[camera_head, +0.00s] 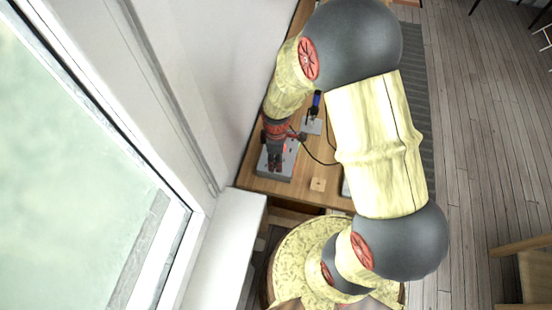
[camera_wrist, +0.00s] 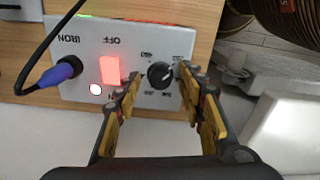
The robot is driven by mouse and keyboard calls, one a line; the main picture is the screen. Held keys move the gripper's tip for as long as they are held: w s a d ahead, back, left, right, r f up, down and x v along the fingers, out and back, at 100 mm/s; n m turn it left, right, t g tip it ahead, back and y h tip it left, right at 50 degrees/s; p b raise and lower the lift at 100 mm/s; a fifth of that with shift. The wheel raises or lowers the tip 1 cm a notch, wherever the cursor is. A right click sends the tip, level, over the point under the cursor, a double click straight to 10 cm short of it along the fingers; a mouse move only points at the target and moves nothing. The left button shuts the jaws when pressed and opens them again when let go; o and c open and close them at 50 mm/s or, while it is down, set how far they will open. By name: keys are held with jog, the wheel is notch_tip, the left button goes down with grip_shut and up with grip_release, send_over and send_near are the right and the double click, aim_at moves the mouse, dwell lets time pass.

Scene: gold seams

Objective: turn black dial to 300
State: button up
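The black dial (camera_wrist: 160,75) sits on the grey face of a soldering station (camera_wrist: 75,43), right of a lit red switch, in the wrist view. Its pointer is a light line; the small scale marks around it are too small to read. My gripper (camera_wrist: 156,78) is open, with one finger on each side of the dial. The right fingertip is close to the dial's edge; I cannot tell if it touches. In the head view my gripper (camera_head: 273,162) is over the station (camera_head: 291,160), and the dial is hidden.
A blue plug with a black cable (camera_wrist: 62,72) is in the station's left side. A wall and window are close on the left.

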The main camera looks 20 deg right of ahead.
jog(key=shift+c, duration=1.3)
jog(key=c, duration=0.8)
